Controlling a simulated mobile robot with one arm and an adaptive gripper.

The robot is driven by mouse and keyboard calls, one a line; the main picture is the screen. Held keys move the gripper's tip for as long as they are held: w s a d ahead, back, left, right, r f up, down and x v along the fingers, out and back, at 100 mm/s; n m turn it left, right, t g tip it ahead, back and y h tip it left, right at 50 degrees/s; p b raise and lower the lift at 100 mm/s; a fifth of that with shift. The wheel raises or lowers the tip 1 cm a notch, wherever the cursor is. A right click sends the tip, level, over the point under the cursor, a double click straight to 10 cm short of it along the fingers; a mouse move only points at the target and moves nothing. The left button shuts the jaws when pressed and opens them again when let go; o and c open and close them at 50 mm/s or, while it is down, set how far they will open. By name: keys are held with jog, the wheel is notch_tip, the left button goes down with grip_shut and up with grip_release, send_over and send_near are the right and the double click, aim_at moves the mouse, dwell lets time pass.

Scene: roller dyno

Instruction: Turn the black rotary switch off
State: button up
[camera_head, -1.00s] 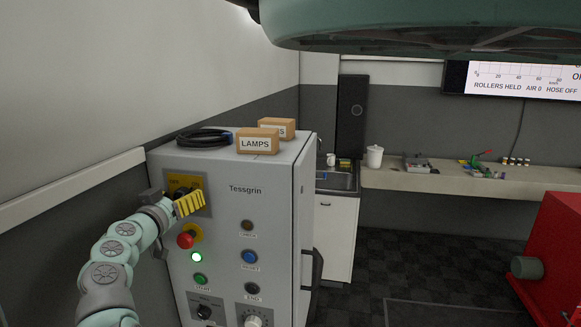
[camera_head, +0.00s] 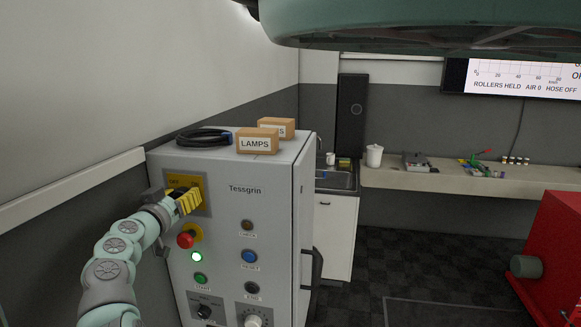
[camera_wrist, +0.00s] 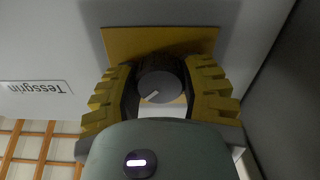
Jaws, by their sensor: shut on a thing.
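The black rotary switch (camera_wrist: 162,75) is a round knob with a pale pointer mark on its face, on a yellow plate (camera_wrist: 120,42). In the wrist view the mark slants toward the lower left. My gripper (camera_wrist: 160,88) has its yellow ribbed fingers on both sides of the knob and is shut on it. In the head view my gripper (camera_head: 186,200) is at the yellow plate (camera_head: 202,184) on the grey cabinet's upper left front. It hides most of the knob there.
A red mushroom button (camera_head: 186,240) sits just below my gripper. Below are a lit green lamp (camera_head: 196,257), a green button (camera_head: 200,279), a blue button (camera_head: 249,257) and a black selector (camera_head: 204,312). Boxes (camera_head: 257,143) and a coiled cable (camera_head: 203,137) lie on the cabinet top.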

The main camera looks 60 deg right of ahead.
jog(key=c, duration=0.4)
jog(key=shift+o, duration=0.2)
jog(key=shift+n, duration=0.3)
jog(key=n+b, duration=0.2)
jog(key=n, duration=0.1)
jog(key=shift+w+a, duration=0.1)
jog(key=n+b, duration=0.1)
jog(key=n, duration=0.4)
jog(key=shift+b, duration=0.35)
jog(key=n, duration=0.5)
jog(key=shift+f+n, duration=0.15)
jog(key=shift+n, duration=2.05)
jog(key=shift+w, duration=0.1)
jog(key=o, duration=1.2)
